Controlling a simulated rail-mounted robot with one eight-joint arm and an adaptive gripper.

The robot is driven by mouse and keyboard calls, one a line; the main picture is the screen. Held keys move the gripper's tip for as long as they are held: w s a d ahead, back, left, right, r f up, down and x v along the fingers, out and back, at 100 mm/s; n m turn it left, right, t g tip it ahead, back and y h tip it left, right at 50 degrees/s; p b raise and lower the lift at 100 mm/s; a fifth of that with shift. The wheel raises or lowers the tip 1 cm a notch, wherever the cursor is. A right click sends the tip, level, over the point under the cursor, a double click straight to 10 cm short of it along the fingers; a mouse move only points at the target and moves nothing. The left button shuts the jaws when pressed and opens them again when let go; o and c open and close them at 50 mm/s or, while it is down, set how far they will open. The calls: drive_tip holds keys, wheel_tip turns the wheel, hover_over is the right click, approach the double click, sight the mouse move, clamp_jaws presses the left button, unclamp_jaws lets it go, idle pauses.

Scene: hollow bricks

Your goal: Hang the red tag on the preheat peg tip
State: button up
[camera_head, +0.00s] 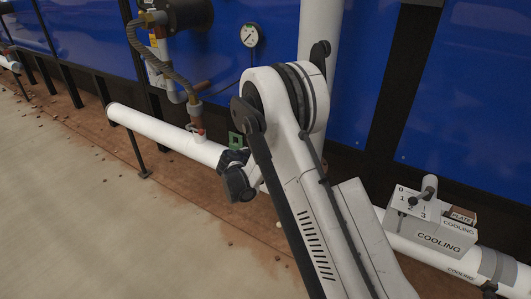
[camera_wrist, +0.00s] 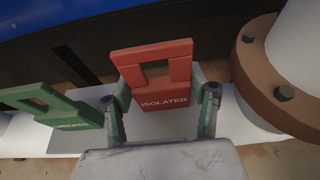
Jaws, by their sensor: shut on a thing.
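The red tag (camera_wrist: 160,90), lettered "ISOLATED" and with a rectangular opening near its top, stands between the two fingers of my gripper (camera_wrist: 161,98) in the wrist view. My gripper is shut on it, a finger at each side edge. In the head view my gripper (camera_head: 238,178) is low beside the white pipe, and the red tag cannot be made out there. I cannot pick out a peg marked preheat in either view.
A white pipe (camera_head: 160,132) runs low along the blue wall. A brown bolted flange (camera_wrist: 262,85) is close right of my gripper. A box marked "COOLING" (camera_head: 437,240) sits on the pipe at right. A gauge (camera_head: 250,35) hangs above.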

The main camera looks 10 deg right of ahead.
drive_tip(key=shift+f, duration=0.1)
drive_tip(key=shift+f, duration=0.15)
drive_tip(key=o, duration=1.3)
